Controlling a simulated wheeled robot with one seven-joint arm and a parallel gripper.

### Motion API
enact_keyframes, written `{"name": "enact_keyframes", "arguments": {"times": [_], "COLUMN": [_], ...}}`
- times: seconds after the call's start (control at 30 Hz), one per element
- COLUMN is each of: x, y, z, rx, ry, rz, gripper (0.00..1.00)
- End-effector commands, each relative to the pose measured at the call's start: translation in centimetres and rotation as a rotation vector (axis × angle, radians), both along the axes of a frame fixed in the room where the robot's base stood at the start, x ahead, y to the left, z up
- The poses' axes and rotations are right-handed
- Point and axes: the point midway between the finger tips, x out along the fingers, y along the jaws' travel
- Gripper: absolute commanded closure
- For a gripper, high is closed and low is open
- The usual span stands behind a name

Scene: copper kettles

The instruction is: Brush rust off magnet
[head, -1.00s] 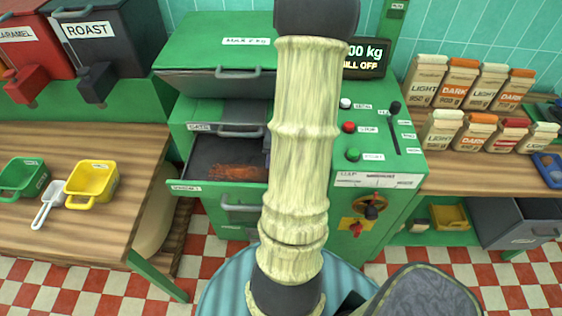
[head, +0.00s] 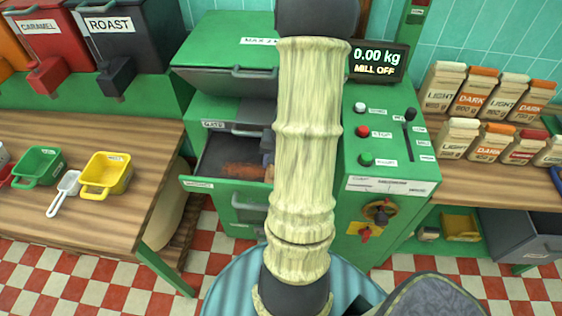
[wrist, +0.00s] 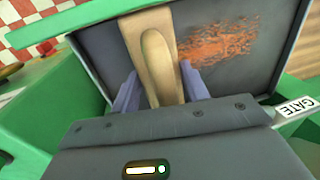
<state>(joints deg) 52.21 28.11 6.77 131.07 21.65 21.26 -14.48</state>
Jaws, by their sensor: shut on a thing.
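The magnet is a dark plate (wrist: 95,62) inside the pulled-out drawer of the green mill, and it also shows in the head view (head: 212,160). An orange-brown rust patch (wrist: 220,42) lies on it, also seen in the head view (head: 243,171). My gripper (wrist: 160,84) is shut on a pale wooden brush handle (wrist: 157,45), with one bluish finger on each side. The handle points across the plate, to the left of the rust in the wrist view. The bristles are hidden, so contact with the plate cannot be told. My arm covers most of the gripper in the head view.
The green mill (head: 400,200) has buttons, and its display (head: 378,62) reads 0.00 kg, MILL OFF. A GATE label (wrist: 296,107) is close to the gripper. Yellow (head: 106,175) and green (head: 40,165) scoops sit on the left table. Several bags (head: 480,92) stand at right.

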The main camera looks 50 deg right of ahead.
Motion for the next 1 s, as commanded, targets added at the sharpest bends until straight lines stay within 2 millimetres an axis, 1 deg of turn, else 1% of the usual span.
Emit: {"name": "enact_keyframes", "arguments": {"times": [0.03,0.3,0.67,1.0], "x": [0.3,1.7,1.9,3.6], "y": [0.4,1.4,1.5,2.8], "z": [0.0,0.1,0.2,0.0], "rx": [0.003,0.003,0.001,-0.001], "ry": [0.001,0.001,0.001,-0.001], "rz": [0.004,0.002,0.0,0.001], "gripper": [0.73,0.73,0.73,0.73]}}
